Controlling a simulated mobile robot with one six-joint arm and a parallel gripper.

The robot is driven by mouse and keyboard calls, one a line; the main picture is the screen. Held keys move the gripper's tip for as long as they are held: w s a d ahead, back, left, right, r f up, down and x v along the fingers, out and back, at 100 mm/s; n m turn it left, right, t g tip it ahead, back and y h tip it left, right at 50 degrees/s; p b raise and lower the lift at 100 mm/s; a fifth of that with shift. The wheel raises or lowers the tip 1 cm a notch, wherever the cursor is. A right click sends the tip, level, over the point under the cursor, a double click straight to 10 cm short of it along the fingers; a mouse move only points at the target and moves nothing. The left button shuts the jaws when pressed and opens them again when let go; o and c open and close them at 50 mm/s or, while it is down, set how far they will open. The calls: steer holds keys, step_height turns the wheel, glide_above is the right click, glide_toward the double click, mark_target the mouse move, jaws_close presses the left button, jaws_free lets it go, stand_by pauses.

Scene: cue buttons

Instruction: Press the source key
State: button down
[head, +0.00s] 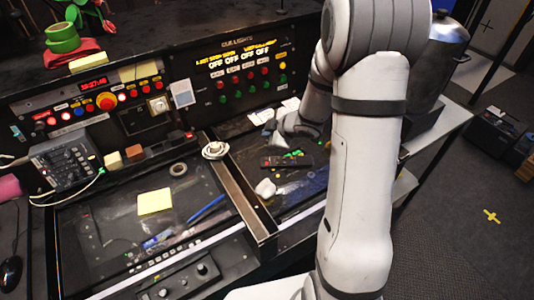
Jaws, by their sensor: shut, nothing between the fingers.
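I cannot read a label that marks the source key in the head view. A black remote-like device (285,162) lies on the right desk surface, with a small red spot at its left; its keys are too small to make out. The cue lights panel (245,76) stands upright behind it, with rows of red and green buttons. My gripper (274,138) is shut and empty, behind my white arm. It appears in front of the panel and a little above the device in the picture; I cannot tell its height or whether it touches anything.
A raised divider (240,190) separates the desk halves, with a coiled white cable (215,150) at its top. A yellow note (154,202) and a blue pen (207,208) lie left. A metal pot (437,60) stands right. My arm hides part of the right desk.

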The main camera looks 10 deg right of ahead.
mark_target(269, 161)
steer(key=shift+d, duration=0.1)
step_height(269, 161, down, 9)
steer(key=b, duration=0.8)
steer(key=shift+r+b, duration=0.1)
steer(key=shift+b, duration=0.25)
stand_by(1.5)
steer(key=shift+f+b, duration=0.3)
steer(key=shift+f, duration=0.1)
steer(key=shift+f, duration=0.25)
stand_by(0.4)
steer(key=shift+r, duration=0.15)
steer(key=shift+s+r+p, duration=0.1)
steer(key=shift+r+p, duration=0.45)
steer(key=shift+p, duration=0.05)
